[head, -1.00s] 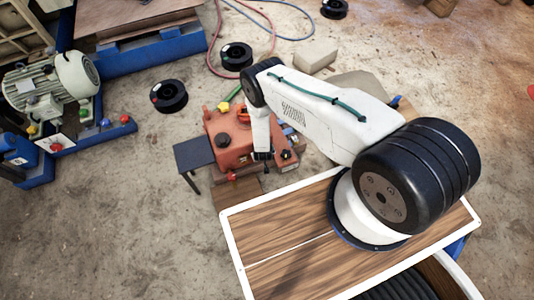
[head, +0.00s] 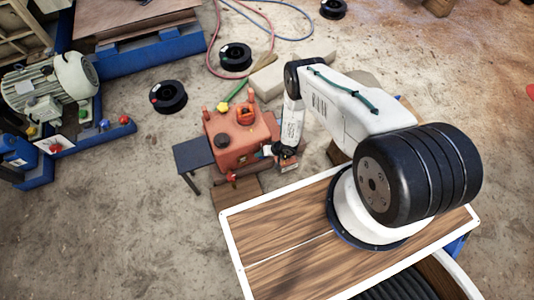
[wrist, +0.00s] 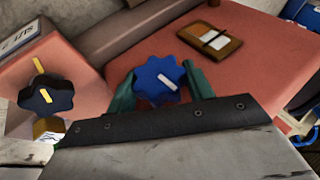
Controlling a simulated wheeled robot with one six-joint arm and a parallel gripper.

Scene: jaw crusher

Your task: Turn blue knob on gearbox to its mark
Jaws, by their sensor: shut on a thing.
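In the head view my gripper (head: 268,151) is at the gearbox's right front side, and the knob is largely hidden there. I cannot make out the knob's mark.
A black knob (wrist: 46,97) with a yellow pointer sits left of the blue one. A brown plate (wrist: 208,44) lies on the red surface above. A dark side table (head: 193,153) stands left of the gearbox. Black reels (head: 168,97) and hoses lie on the open floor behind.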

